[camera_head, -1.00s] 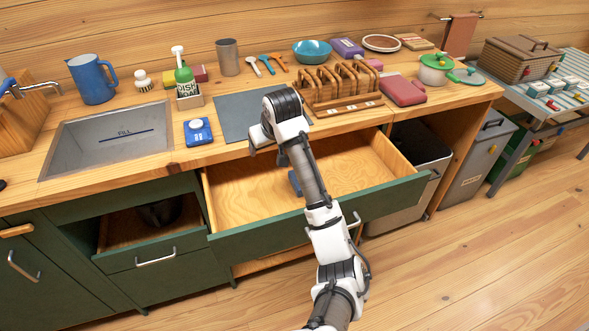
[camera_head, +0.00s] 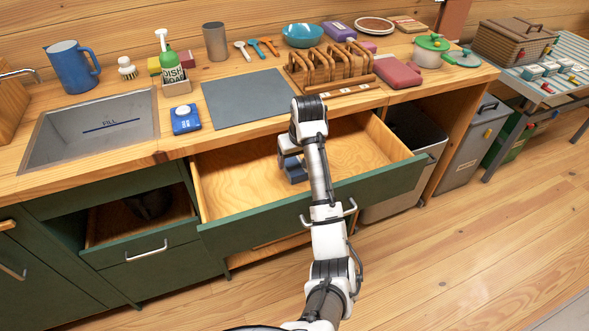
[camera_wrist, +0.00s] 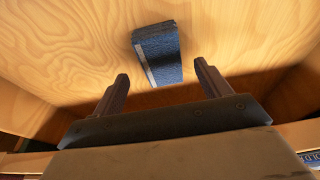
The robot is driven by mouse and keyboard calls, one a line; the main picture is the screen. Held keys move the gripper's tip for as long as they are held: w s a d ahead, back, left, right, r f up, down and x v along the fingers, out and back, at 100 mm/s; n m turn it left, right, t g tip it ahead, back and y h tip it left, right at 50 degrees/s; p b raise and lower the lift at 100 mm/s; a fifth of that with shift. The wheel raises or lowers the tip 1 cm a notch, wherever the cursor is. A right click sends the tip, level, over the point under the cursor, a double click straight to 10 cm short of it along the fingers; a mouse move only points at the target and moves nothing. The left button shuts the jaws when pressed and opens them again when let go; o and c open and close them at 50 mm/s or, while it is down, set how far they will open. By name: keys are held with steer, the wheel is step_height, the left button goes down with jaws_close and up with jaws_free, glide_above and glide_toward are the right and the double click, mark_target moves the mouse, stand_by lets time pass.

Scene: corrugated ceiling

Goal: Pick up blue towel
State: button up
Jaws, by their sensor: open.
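The blue towel (camera_wrist: 158,55) is a small folded block with a pale stripe along one edge. It lies on the wooden floor of the open drawer (camera_head: 228,184). In the head view the towel (camera_head: 297,176) is partly covered by my arm and gripper. My gripper (camera_wrist: 160,80) is open and empty, with a finger to either side below the towel in the wrist view. The towel is ahead of the fingertips and lines up with the gap between them. I see no contact.
The green drawer front (camera_head: 375,190) and wooden side walls surround the gripper's space. The drawer floor around the towel is clear.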

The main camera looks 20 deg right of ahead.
mark_target(295, 166)
steer(key=p+x, duration=0.1)
steer(key=x, duration=0.3)
steer(key=shift+f, duration=0.2)
steer(key=shift+c, duration=0.5)
steer(key=c, duration=1)
